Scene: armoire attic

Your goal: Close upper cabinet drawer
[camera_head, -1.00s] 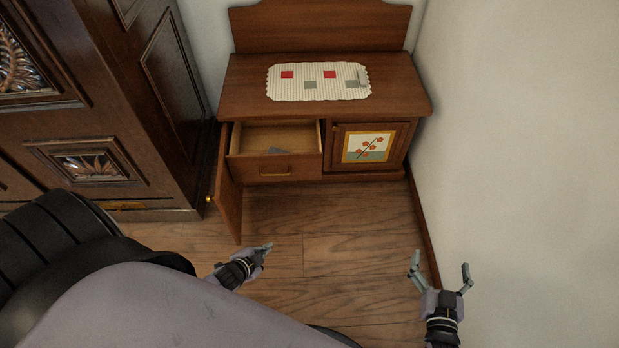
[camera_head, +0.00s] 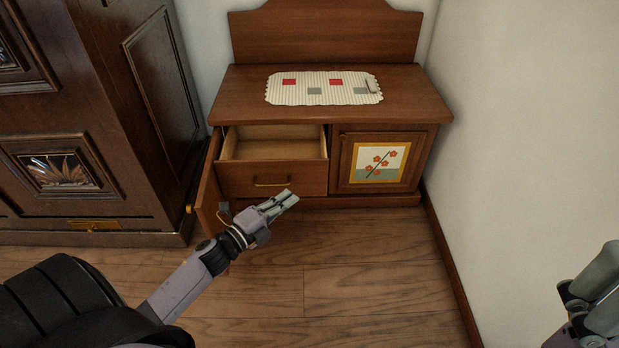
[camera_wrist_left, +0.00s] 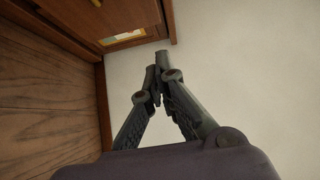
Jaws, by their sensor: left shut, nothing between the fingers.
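The low wooden cabinet (camera_head: 400,96) stands against the back wall. Its upper drawer (camera_head: 240,181) at the left is pulled out, with its inside showing and a brass handle on its front. A hinged door (camera_head: 207,192) at the cabinet's left stands open, swung toward me. My left gripper (camera_head: 284,201) is shut and empty, in front of the drawer and below its handle in the picture, apart from it. In the left wrist view its fingertips (camera_wrist_left: 157,70) meet. My right gripper (camera_head: 598,290) shows partly at the lower right edge, far from the drawer; its fingers are partly cut off.
A cloth (camera_head: 310,89) with red and grey squares lies on the cabinet top. A closed right door (camera_head: 345,165) has a flower picture. A dark carved armoire (camera_head: 150,190) stands at the left, a white wall (camera_head: 530,130) at the right. The wooden floor (camera_head: 360,270) between is clear.

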